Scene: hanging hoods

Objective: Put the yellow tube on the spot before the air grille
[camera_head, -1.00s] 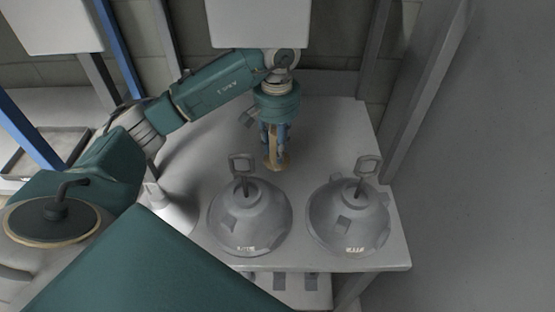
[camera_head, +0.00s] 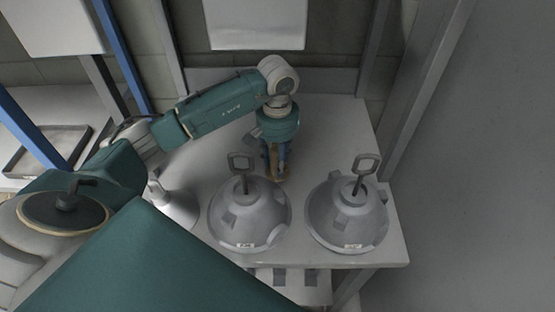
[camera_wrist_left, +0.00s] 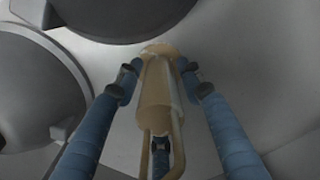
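The yellow tube (camera_wrist_left: 157,85) is a dull tan-yellow cylinder with a flared end and a looped frame. In the head view only its lower end (camera_head: 282,178) shows, just behind the left of the two grey hoods. My left gripper (camera_head: 277,165) points down with its blue fingers on either side of the tube. In the left wrist view its fingertips (camera_wrist_left: 160,76) flank the tube near the flared end and appear to grip it. Whether the tube touches the table is hard to tell. My right gripper is not in view. I cannot make out an air grille.
Two grey dome hoods with loop handles, one left (camera_head: 249,220) and one right (camera_head: 346,218), stand along the front of the pale table (camera_head: 345,120). Another grey cone-shaped piece (camera_head: 172,205) stands at the left. The table's back right is clear. A grey post (camera_head: 425,85) rises at right.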

